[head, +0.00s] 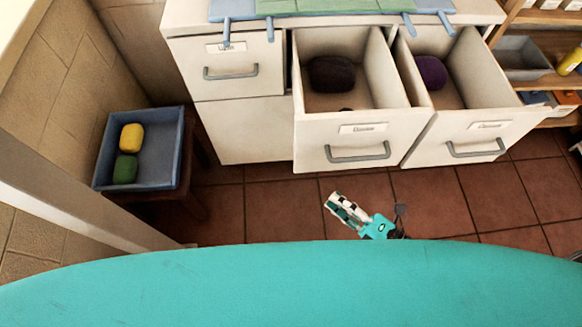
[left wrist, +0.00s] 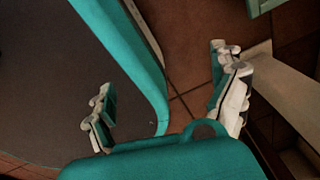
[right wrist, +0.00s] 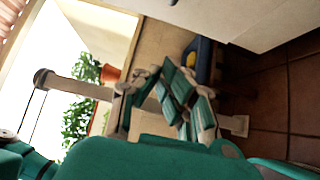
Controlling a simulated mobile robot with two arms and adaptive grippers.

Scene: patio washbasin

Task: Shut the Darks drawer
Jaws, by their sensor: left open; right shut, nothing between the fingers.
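Two drawers of a white cabinet stand pulled out side by side, a middle drawer (head: 312,139) and a right drawer (head: 432,141). Each has a grey bar handle and a label too small to read surely, so I cannot tell which is Darks. The middle one holds a dark brown bundle (head: 331,74), the right one a purple bundle (head: 431,72). My right gripper (head: 335,200) is shut and empty in front of the middle drawer, apart from its handle (head: 357,154). It also shows in the right wrist view (right wrist: 182,85). My left gripper (left wrist: 163,70) is open and empty.
A shut drawer (head: 237,72) is at the cabinet's left. A blue tray (head: 183,148) with a yellow and a green bundle stands on a small stool at the left. Shelves (head: 545,60) stand at the right. Red tiled floor (head: 275,205) lies open before the drawers.

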